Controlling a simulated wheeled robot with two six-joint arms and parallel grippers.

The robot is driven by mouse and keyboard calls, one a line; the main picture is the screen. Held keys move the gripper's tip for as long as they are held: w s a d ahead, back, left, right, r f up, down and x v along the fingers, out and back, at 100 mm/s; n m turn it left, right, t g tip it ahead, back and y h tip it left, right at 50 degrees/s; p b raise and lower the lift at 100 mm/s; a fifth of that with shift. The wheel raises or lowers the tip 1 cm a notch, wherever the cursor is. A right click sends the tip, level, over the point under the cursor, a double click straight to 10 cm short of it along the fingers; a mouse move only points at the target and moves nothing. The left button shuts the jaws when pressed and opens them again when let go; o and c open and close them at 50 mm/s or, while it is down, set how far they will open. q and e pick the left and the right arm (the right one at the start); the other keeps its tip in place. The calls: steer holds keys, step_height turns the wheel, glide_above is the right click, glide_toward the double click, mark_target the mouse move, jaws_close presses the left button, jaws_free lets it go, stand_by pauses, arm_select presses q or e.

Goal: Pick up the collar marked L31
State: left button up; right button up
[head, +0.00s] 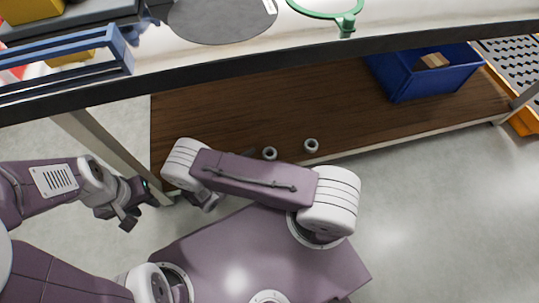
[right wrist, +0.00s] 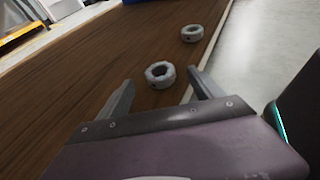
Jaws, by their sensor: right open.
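Two small grey ring collars lie on the brown lower shelf (head: 225,112). The nearer collar (right wrist: 162,82) is in front of my right gripper (right wrist: 163,92), roughly in line with the gap between its fingers. In the head view it is the left collar (head: 269,157), close to my right arm. The other collar (right wrist: 191,38) lies farther off near the shelf edge and is the right one (head: 311,149) in the head view. No marking is readable on either. My right gripper is open and empty, mostly hidden in the head view. My left gripper (head: 144,209) appears open and empty.
A blue bin (head: 425,82) with a brown item stands at the shelf's right end. The tabletop edge (head: 270,62) runs above the shelf. A shelf leg (head: 110,152) stands near my left gripper.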

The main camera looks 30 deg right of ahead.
mark_target(269, 154)
steer(key=b+x, duration=0.4)
steer(key=shift+w+d+f, duration=0.15)
steer(key=shift+d+f, duration=0.1)
steer(key=shift+f, duration=0.2)
steer(key=shift+d, duration=0.2)
steer(key=shift+r, duration=0.15)
jaws_close()
step_height(269, 154, up, 5)
steer(key=p, duration=0.5)
steer(key=shift+d+r, duration=0.15)
steer(key=shift+r, duration=0.05)
steer(key=s+d+r+p, duration=0.5)
steer(key=s+d+p, duration=0.2)
steer(key=s, duration=0.1)
steer(key=shift+s+d+r+p, duration=0.2)
steer(key=shift+s+r+p, duration=0.1)
steer(key=shift+s, duration=0.05)
